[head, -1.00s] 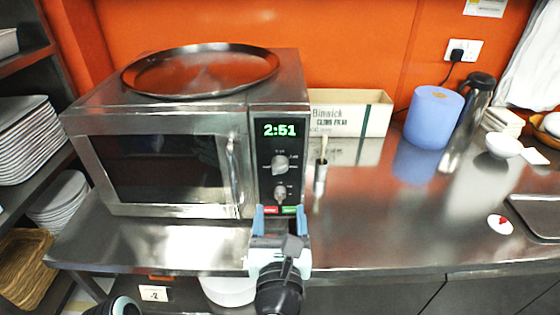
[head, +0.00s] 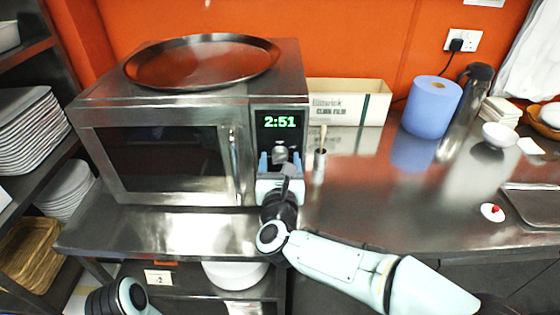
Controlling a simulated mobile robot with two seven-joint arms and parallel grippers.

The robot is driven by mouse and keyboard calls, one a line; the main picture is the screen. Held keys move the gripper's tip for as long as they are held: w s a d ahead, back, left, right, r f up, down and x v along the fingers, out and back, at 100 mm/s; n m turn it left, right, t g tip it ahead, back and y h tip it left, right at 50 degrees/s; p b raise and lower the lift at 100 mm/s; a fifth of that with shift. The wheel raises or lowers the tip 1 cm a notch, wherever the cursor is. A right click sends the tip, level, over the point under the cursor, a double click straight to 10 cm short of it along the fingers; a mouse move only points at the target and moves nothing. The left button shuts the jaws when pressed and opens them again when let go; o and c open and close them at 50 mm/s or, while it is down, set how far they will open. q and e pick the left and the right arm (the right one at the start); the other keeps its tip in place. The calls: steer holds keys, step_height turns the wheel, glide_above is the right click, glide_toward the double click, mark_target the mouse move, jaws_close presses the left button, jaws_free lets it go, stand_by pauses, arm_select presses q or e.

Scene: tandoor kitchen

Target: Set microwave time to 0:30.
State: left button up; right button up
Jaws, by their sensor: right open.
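The steel microwave (head: 160,112) stands on the counter with its door shut. Its green display (head: 280,122) reads 2:51. My right gripper (head: 279,160) is open in front of the control panel, its two fingers on either side of the upper knob (head: 280,154). I cannot tell whether the fingers touch the knob. The lower knob and the red and green buttons are hidden behind my gripper. Part of my left arm shows at the bottom left, but its gripper is not in view.
A round metal tray (head: 202,62) lies on the microwave. A slim upright holder (head: 320,164) stands just right of the panel. A cling film box (head: 350,101), a blue roll (head: 431,106) and a flask (head: 470,95) stand farther right. The counter (head: 400,205) before them is mostly clear.

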steer(key=c, duration=1)
steer(key=shift+c, duration=0.2)
